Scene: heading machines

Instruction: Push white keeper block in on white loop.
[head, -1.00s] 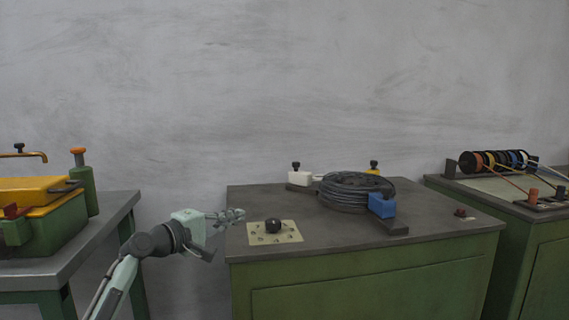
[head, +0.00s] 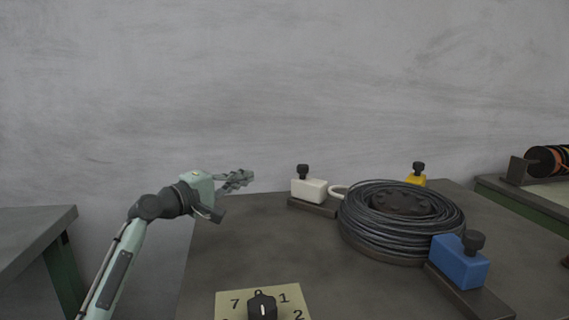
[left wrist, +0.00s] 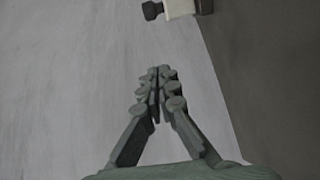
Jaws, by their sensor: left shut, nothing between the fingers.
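The white keeper block (head: 309,190) with a black knob on top sits on a dark base at the back of the bench. A white loop (head: 339,191) shows at its right side, between it and the coil; I cannot tell how far the block is in on it. My left gripper (head: 249,177) is shut and empty, left of the block and apart from it. In the left wrist view the shut fingers (left wrist: 157,75) point toward the block (left wrist: 178,8), which is cut off at the top edge. My right gripper is not in view.
A coil of dark cable (head: 402,220) lies right of the white block. A blue block (head: 459,262) and a yellow block (head: 416,180) stand around it. A numbered plate with a black knob (head: 262,304) is at the front. The bench between plate and white block is clear.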

